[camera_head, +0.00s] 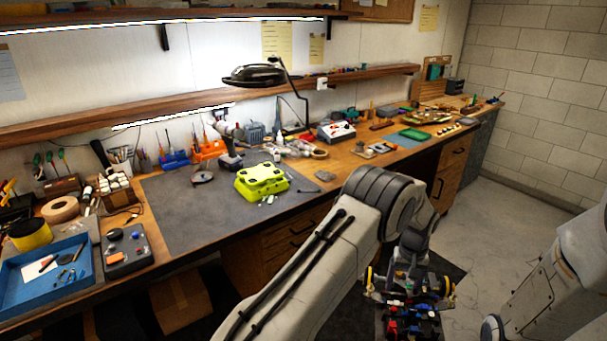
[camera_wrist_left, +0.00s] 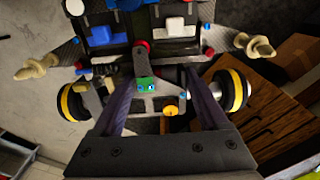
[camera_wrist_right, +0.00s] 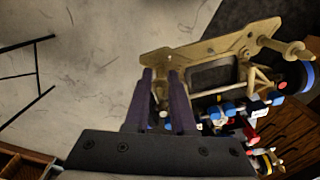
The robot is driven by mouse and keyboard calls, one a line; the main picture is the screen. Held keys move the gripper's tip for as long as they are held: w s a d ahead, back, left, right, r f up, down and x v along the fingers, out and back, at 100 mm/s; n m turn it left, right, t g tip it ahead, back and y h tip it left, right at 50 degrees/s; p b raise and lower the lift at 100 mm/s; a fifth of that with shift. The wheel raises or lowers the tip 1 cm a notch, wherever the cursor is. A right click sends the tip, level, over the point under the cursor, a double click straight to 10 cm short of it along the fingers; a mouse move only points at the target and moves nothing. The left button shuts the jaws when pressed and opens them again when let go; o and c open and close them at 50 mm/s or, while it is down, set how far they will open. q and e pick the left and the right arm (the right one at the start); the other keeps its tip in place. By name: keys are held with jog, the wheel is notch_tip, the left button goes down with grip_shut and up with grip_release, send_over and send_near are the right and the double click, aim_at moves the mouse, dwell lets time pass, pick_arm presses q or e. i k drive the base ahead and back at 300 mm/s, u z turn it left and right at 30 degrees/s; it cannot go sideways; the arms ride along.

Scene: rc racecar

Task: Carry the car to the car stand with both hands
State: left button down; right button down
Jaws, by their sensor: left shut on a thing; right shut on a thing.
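The car (camera_head: 408,312), a dark chassis with blue, red and yellow parts, hangs over the floor at the lower right of the head view, away from the bench. My left gripper (camera_head: 412,262) is shut on one end of it. The left wrist view shows my left fingers (camera_wrist_left: 155,82) between two yellow-rimmed wheels. My right gripper (camera_wrist_right: 161,82) is shut at a tan end plate (camera_wrist_right: 215,48) of the car; its exact contact is unclear. The right gripper is hidden in the head view. A lime-green block, seemingly the car stand (camera_head: 262,180), sits on the bench mat.
The grey mat (camera_head: 190,215) has bare room around the green block. A lamp (camera_head: 255,76) overhangs the mat's back. Tools line the bench's back. Wooden drawers (camera_head: 290,235) front the bench.

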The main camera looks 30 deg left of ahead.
aim_at(252, 180)
jog(key=z, duration=1)
jog(key=i, duration=2.1)
jog(key=u, duration=3.2)
